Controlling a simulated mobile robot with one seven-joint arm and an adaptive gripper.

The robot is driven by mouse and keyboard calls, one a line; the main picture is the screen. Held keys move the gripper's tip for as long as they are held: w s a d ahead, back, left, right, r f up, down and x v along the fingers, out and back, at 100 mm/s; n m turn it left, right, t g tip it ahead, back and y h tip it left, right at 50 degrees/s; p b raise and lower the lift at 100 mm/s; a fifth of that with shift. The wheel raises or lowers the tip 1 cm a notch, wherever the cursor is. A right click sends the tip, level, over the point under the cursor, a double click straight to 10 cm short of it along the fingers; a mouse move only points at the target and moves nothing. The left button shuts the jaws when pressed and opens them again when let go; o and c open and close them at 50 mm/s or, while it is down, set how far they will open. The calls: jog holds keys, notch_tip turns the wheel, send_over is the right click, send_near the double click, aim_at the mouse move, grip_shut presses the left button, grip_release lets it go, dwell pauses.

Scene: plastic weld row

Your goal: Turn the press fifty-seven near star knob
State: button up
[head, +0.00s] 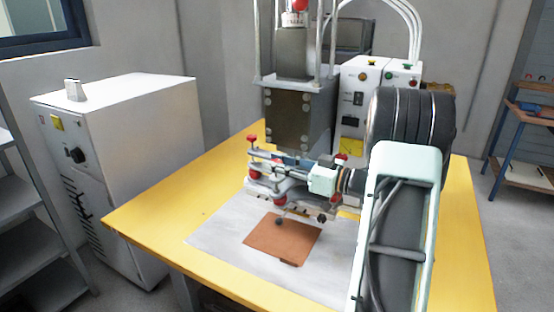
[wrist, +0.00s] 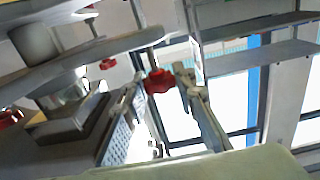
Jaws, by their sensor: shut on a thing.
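A red star knob (wrist: 160,81) sits between the two fingertips of my gripper (wrist: 165,84) in the wrist view, and my gripper is shut on it. In the head view my gripper (head: 262,167) reaches left from the pale green wrist, low in front of the press (head: 302,108). Several red knobs show around the press fixture there, one at its left end (head: 251,173) and one lower (head: 282,199). Which of them is held is hard to tell in the head view. No press number is readable.
The press stands on a yellow-edged table (head: 150,222) with a grey sheet and a brown plate (head: 283,239). A white cabinet (head: 130,150) stands at the left, and a control box (head: 364,88) behind. Other red knobs (wrist: 107,64) lie close to the fingers.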

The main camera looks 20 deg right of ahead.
aim_at(276, 161)
jog(key=shift+w+r+n+g+y, duration=0.1)
jog(key=shift+r+n+g+y, duration=0.05)
jog(key=shift+n+g+y, duration=0.3)
jog(key=o, duration=1.2)
jog(key=shift+c, duration=0.2)
notch_tip(276, 161, up, 10)
jog(key=shift+f, duration=0.1)
